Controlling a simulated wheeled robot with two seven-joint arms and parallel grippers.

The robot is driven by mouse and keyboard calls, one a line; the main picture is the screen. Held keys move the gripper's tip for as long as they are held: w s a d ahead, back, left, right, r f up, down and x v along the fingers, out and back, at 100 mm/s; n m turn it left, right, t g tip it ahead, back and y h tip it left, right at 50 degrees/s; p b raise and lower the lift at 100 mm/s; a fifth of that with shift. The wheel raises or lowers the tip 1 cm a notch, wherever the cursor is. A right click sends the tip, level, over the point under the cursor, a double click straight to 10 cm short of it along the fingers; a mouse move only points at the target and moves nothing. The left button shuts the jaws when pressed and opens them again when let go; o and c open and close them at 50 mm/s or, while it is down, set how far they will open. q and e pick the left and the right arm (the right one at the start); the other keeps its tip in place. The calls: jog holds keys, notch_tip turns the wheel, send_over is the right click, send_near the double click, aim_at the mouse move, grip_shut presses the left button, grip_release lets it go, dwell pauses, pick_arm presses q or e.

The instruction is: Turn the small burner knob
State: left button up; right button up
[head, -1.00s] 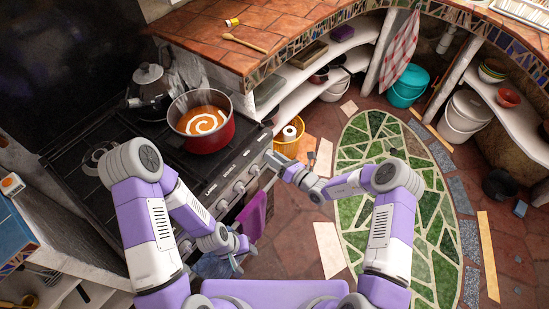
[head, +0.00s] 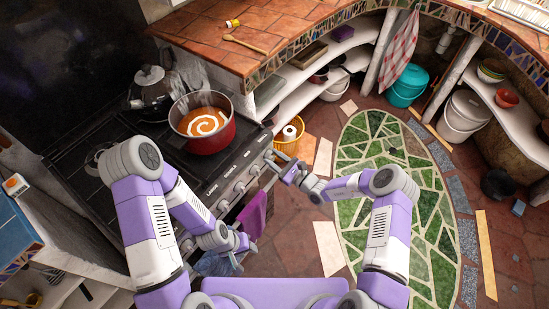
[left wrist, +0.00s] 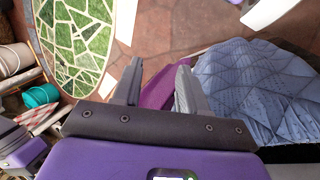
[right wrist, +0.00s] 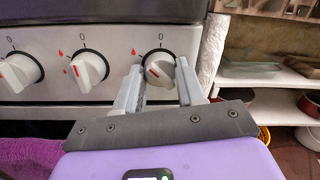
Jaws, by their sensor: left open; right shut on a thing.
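The stove's front panel carries a row of white knobs with red marks. My right gripper (right wrist: 160,92) is shut on the rightmost knob in the right wrist view, the small burner knob (right wrist: 159,66). One finger stands on each side of it, and its red mark looks slanted. In the head view my right gripper (head: 277,165) is at the right end of the panel and hides most of that knob. My left gripper (head: 239,262) is open and empty, low in front of the stove. Its spread fingers also show in the left wrist view (left wrist: 160,85).
A red pot (head: 204,124) of orange soup steams on the stove, with a kettle (head: 153,92) behind it. A purple towel (head: 254,216) hangs on the stove front, close to my left gripper. A blue quilted cloth (left wrist: 245,85) is beside it.

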pick_arm(q)
jog(key=shift+r, duration=0.2)
pick_arm(e)
jog(key=shift+n, duration=1.3)
jog(key=o, duration=1)
jog(key=shift+o, duration=0.2)
pick_arm(q)
jog(key=shift+r+p, duration=0.75)
jog(key=shift+p, duration=0.15)
pick_arm(e)
jog(key=v, duration=0.7)
jog(key=shift+d, duration=0.3)
pick_arm(q)
jog(key=shift+c, duration=0.3)
pick_arm(e)
jog(key=shift+s+f, duration=0.1)
jog(key=shift+s, duration=0.05)
pick_arm(q)
grip_shut()
